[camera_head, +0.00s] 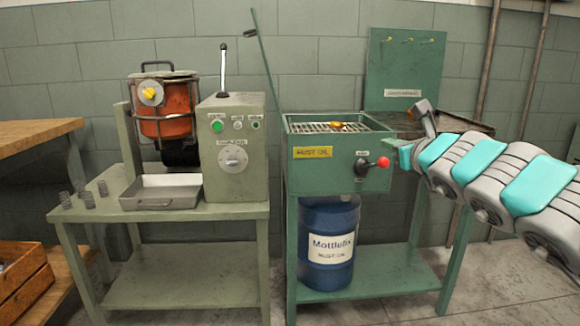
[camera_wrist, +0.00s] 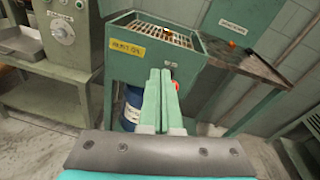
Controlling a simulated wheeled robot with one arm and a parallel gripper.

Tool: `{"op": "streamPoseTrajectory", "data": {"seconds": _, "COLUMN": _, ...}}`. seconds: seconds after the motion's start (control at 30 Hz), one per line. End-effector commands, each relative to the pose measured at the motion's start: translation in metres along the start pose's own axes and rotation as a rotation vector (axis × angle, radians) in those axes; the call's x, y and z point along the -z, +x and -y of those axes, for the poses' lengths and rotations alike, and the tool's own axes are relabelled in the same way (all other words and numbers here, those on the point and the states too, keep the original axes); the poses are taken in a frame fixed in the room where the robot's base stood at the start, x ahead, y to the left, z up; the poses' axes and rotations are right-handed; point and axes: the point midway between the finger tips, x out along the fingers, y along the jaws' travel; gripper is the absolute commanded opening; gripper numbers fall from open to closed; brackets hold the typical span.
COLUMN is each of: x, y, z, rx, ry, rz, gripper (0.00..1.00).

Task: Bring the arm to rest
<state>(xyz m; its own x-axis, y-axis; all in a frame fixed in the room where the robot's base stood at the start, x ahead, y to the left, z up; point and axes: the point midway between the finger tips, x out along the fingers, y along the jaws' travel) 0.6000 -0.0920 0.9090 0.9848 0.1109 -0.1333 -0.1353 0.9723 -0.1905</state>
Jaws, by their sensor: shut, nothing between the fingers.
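My arm (camera_head: 490,170) reaches in from the right in the head view, with grey and turquoise links. My gripper (camera_head: 398,147) is at its far end, near the right side of the green rust oil basin (camera_head: 312,172). In the wrist view my gripper (camera_wrist: 158,75) points forward with its two green fingers together and nothing between them. The fingers overlap the basin's front there, and I cannot tell how close they are to it. They partly hide a red knob (camera_wrist: 177,86), which shows clearly in the head view (camera_head: 383,162).
A coiler machine (camera_head: 233,150) with an orange drum (camera_head: 165,115) and a metal tray (camera_head: 160,192) stands on a bench at left. Small springs (camera_head: 85,198) stand at its edge. A blue barrel (camera_head: 327,243) is under the basin. The floor (camera_head: 500,270) at right looks clear.

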Motion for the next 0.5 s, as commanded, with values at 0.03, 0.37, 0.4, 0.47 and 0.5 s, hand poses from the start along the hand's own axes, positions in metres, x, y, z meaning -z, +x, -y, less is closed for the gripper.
{"op": "streamPoseTrajectory", "data": {"seconds": 0.03, "x": -0.027, "y": -0.008, "z": -0.017, "rx": -0.017, "ry": -0.148, "rz": 0.072, "gripper": 0.00}}
{"op": "streamPoseTrajectory", "data": {"seconds": 0.37, "x": -0.057, "y": -0.073, "z": -0.218, "rx": -0.361, "ry": -1.159, "rz": 0.422, "gripper": 0.00}}
{"op": "streamPoseTrajectory", "data": {"seconds": 0.4, "x": -0.043, "y": -0.082, "z": -0.239, "rx": -0.421, "ry": -1.264, "rz": 0.441, "gripper": 0.00}}
{"op": "streamPoseTrajectory", "data": {"seconds": 0.47, "x": -0.015, "y": -0.096, "z": -0.266, "rx": -0.521, "ry": -1.411, "rz": 0.462, "gripper": 0.00}}
{"op": "streamPoseTrajectory", "data": {"seconds": 0.5, "x": 0.006, "y": -0.105, "z": -0.282, "rx": -0.594, "ry": -1.499, "rz": 0.470, "gripper": 0.00}}
